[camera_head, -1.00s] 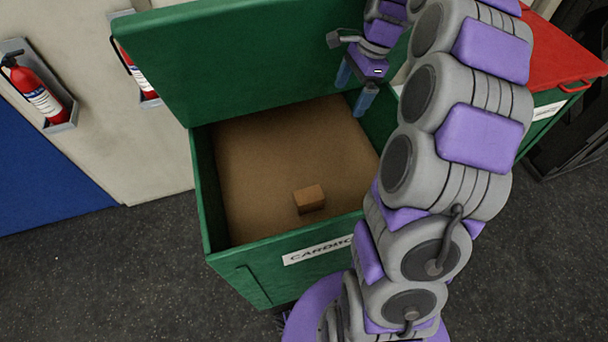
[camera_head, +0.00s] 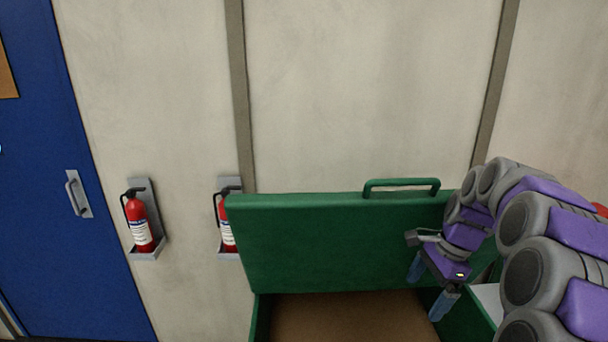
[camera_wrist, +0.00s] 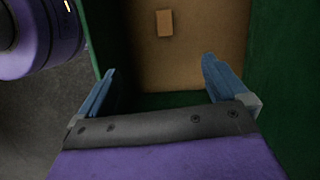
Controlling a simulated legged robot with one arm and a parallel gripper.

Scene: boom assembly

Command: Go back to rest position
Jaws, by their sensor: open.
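My gripper (camera_head: 432,288) is open and empty above the right side of the green bin (camera_head: 262,318). Its two blue fingers also show spread apart in the wrist view (camera_wrist: 160,88). The bin's green lid (camera_head: 340,245) stands raised against the wall side. In the wrist view a small brown cardboard box (camera_wrist: 164,23) lies on the bin's brown floor (camera_wrist: 205,25), apart from the fingers. The box is out of frame in the head view now.
Two red fire extinguishers, a left one (camera_head: 140,222) and a right one (camera_head: 226,222), hang on the pale wall (camera_head: 360,90). A blue door (camera_head: 60,180) is at the left. A bit of red (camera_head: 601,210) shows at the right edge, behind my arm.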

